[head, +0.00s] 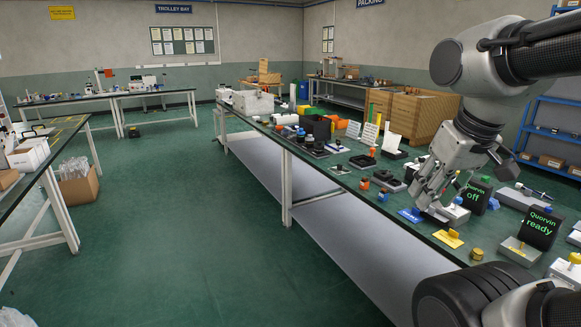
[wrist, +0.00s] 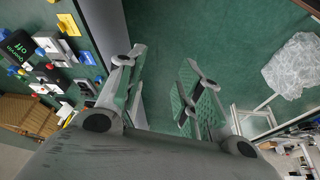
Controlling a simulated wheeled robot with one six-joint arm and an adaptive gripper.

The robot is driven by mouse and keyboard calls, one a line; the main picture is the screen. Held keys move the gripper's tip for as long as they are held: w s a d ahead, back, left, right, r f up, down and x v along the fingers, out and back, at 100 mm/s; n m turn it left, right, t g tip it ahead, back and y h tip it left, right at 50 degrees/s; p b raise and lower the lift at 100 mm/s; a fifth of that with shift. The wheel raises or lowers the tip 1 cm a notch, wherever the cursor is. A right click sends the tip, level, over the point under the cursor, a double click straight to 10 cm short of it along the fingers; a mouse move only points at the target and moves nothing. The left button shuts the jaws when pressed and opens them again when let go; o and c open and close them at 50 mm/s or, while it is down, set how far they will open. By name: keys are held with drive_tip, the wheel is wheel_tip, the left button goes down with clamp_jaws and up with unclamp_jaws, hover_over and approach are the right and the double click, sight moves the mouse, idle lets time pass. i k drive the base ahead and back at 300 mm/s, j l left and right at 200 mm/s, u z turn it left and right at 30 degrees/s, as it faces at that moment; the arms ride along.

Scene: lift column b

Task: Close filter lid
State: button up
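My gripper (head: 428,196) hangs over the front edge of the long bench, beside the black "Quorvin off" sign (head: 477,197). In the wrist view my gripper (wrist: 163,58) is open, with only green floor between its fingers. A pale box with a blue knob (head: 456,212) stands just right of my gripper, partly hidden by it.
A blue label plate (head: 411,215) and a yellow one (head: 448,238) lie along the bench's front edge, with a brass knob (head: 477,254) nearer. Small black fixtures (head: 370,162) crowd the bench farther back. The green floor (head: 190,220) left of the bench is clear.

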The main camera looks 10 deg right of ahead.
sight(391, 143)
drive_tip(key=i+j+z, duration=1.2)
drive_tip(key=j+z, duration=0.2)
drive_tip(key=j, duration=0.15)
drive_tip(key=i+j, duration=0.35)
drive_tip(key=j, duration=0.15)
drive_tip(key=i+j, duration=0.3)
drive_tip(key=j, duration=0.15)
drive_tip(key=i+j, duration=0.35)
drive_tip(key=j, duration=0.15)
